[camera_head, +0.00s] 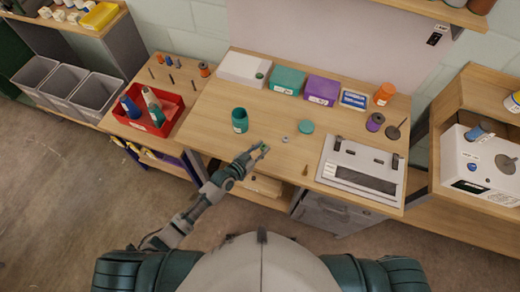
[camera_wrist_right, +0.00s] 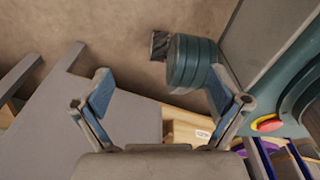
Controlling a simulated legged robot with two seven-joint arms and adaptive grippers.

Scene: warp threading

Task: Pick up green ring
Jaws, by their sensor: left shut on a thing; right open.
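My left gripper (camera_head: 258,152) is over the front part of the wooden table in the head view. It is shut on a small green thing, the green ring (camera_head: 263,147), whose green edge shows between the fingertips. The ring is tiny here and mostly hidden by the fingers. Whether it touches the table is not clear. My right gripper (camera_wrist_right: 160,85) shows in the right wrist view with its two fingers wide apart and nothing between them. It is away from the tabletop and is not seen in the head view.
A teal cup (camera_head: 240,120) stands left of my left gripper. Small grey parts (camera_head: 285,139) and a teal disc (camera_head: 306,127) lie to its right. A grey-white loom frame (camera_head: 361,190) is farther right. Boxes (camera_head: 287,79) line the back. A red tray (camera_head: 148,108) is at left.

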